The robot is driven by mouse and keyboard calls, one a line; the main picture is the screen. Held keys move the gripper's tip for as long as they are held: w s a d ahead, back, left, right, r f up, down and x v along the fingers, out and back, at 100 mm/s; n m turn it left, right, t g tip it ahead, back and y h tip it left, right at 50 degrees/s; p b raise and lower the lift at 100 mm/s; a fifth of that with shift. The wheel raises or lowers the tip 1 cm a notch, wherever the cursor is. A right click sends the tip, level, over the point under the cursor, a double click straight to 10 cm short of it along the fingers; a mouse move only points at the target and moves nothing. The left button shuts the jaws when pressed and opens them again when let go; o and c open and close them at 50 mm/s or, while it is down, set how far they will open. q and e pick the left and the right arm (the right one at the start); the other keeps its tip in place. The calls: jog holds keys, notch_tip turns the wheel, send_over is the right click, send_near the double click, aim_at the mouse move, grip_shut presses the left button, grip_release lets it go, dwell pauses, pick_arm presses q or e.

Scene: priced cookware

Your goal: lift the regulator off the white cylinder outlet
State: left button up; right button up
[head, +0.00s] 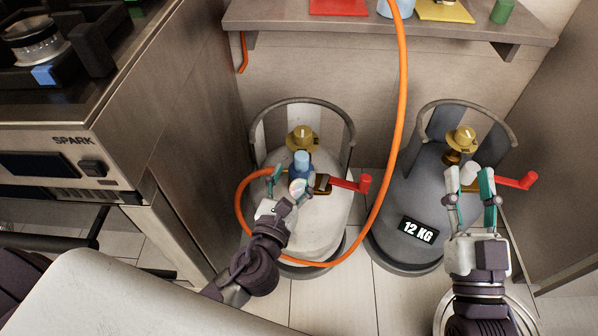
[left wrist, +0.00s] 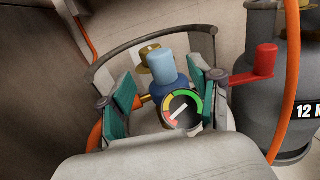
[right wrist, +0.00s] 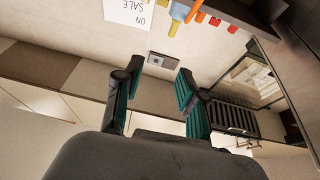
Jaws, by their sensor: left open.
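The white cylinder (head: 325,222) stands on the floor inside a grey collar, with a brass valve knob (head: 302,139) on top. The regulator (head: 302,165) sits at its outlet: a blue body with a light blue cap and a round coloured dial (left wrist: 181,109). An orange hose (head: 240,205) runs from it. A red lever (head: 350,183) is beside it. My left gripper (head: 296,180) is open, with one teal finger on each side of the regulator; contact cannot be told. It also shows in the left wrist view (left wrist: 165,98). My right gripper (head: 470,188) is open and empty.
A grey 12 KG cylinder (head: 405,200) with its own red lever (head: 515,181) stands to the right, behind my right gripper in the head view. The hose loops in front of the white cylinder and rises past the shelf (head: 300,18). A stove (head: 90,120) stands left.

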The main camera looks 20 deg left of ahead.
aim_at(299, 164)
pick_arm(q)
jog(key=shift+w, duration=0.3)
jog(key=w+b, duration=0.1)
jog(key=w, duration=0.4)
jog(key=shift+s, duration=0.1)
grip_shut()
pick_arm(e)
jog(key=s+r+t, duration=0.1)
jog(key=r, duration=0.1)
jog(key=s+r+t, duration=0.1)
jog(key=t, duration=0.1)
jog(key=shift+r+y, duration=0.35)
jog(key=shift+y, duration=0.05)
